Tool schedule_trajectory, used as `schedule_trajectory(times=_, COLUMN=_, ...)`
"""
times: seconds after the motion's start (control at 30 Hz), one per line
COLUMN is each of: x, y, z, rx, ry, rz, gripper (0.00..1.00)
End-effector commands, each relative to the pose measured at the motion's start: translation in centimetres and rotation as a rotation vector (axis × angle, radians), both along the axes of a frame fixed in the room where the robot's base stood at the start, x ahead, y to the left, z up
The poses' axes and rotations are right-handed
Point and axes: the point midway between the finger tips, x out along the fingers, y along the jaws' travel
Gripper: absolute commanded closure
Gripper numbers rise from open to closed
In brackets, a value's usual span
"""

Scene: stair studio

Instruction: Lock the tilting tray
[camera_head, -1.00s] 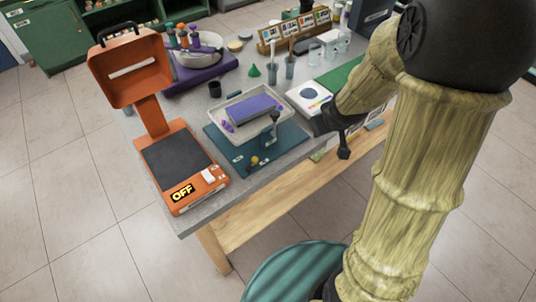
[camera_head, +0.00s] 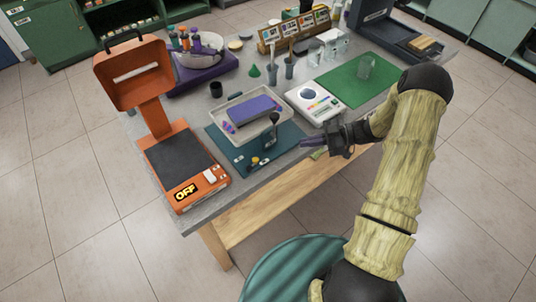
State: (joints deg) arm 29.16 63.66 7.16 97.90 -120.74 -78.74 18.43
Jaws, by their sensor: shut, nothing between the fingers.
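The tilting tray (camera_head: 236,99) is a pale shallow tray on a dark teal base (camera_head: 227,148), near the front of the grey table. A purple block (camera_head: 253,109) lies in it with small purple pieces (camera_head: 229,127) at its left. A dark lever with a round knob (camera_head: 273,118) stands upright at the tray's front right side. A small yellow knob (camera_head: 254,162) sits on the base's front part. My gripper (camera_head: 302,143) is shut and empty, right of the base and lever, near the table's front edge, pointing left. It appears apart from the lever.
An orange lamp-like device (camera_head: 183,165) with an OFF sign stands at left. A white scale (camera_head: 317,101) and a green mat (camera_head: 357,80) with a clear beaker (camera_head: 366,66) lie right of the tray. Cups and a wooden rack (camera_head: 293,30) stand behind. A teal stool (camera_head: 300,270) is in front.

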Motion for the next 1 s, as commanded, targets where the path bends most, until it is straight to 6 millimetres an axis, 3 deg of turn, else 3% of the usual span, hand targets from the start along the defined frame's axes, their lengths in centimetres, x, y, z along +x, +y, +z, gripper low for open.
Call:
schedule_trajectory(times=0.13, x=-1.6, y=-0.7, z=-0.5, rx=0.044, ry=0.026, rz=0.074, gripper=1.00)
schedule_trajectory(times=0.57, x=-1.8, y=-0.2, z=-0.6, rx=0.046, ry=0.028, rz=0.079, gripper=1.00)
schedule_trajectory(times=0.77, x=-2.0, y=2.2, z=-0.9, rx=0.047, ry=0.029, rz=0.080, gripper=1.00)
schedule_trajectory(times=1.0, x=-2.3, y=6.3, z=-1.7, rx=0.047, ry=0.029, rz=0.080, gripper=1.00)
